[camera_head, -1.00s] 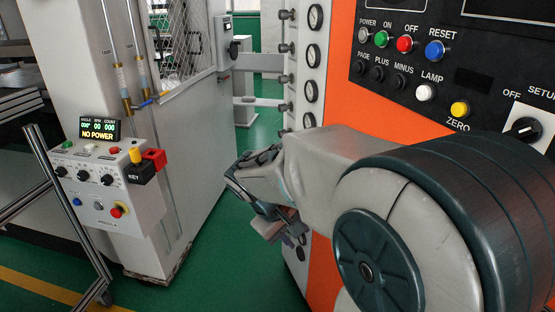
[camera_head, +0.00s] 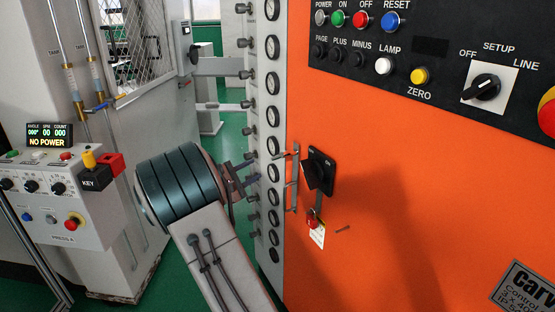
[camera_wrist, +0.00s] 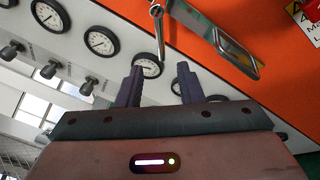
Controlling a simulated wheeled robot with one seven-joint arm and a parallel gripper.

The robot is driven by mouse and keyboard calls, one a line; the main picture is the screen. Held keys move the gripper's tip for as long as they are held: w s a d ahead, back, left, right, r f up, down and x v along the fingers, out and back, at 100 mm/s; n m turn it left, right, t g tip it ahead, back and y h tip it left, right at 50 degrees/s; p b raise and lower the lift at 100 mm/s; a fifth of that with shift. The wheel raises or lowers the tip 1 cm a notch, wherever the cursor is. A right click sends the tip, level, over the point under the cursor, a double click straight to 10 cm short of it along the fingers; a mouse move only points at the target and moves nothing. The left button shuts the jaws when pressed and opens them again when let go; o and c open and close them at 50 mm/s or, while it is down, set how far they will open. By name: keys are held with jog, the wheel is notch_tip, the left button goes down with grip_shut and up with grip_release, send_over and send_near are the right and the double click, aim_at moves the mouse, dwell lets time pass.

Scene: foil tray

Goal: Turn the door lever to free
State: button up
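A black lever (camera_head: 319,172) on a dark plate sits on the orange cabinet door (camera_head: 365,240); I cannot read its markings. A red padlock-like piece (camera_head: 313,219) with a white tag hangs below it. A slim metal handle (camera_head: 294,180) stands upright at the door's left edge. My gripper (camera_head: 248,177) is left of the handle and lever, apart from the lever, in front of the gauge column. In the wrist view my gripper (camera_wrist: 160,82) has its two fingers spread with nothing between them. A grey metal handle (camera_wrist: 236,50) and a rod-like piece (camera_wrist: 158,30) lie beyond the fingertips.
A white column of gauges (camera_head: 272,80) with protruding knobs runs beside the door. A button panel (camera_head: 400,50) is above. A control box (camera_head: 50,190) with a red and yellow key switch stands left. The orange face right of the lever is clear.

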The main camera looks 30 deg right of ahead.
aim_at(276, 159)
jog(key=p+x, duration=0.1)
jog(key=x, duration=1.1)
grip_shut()
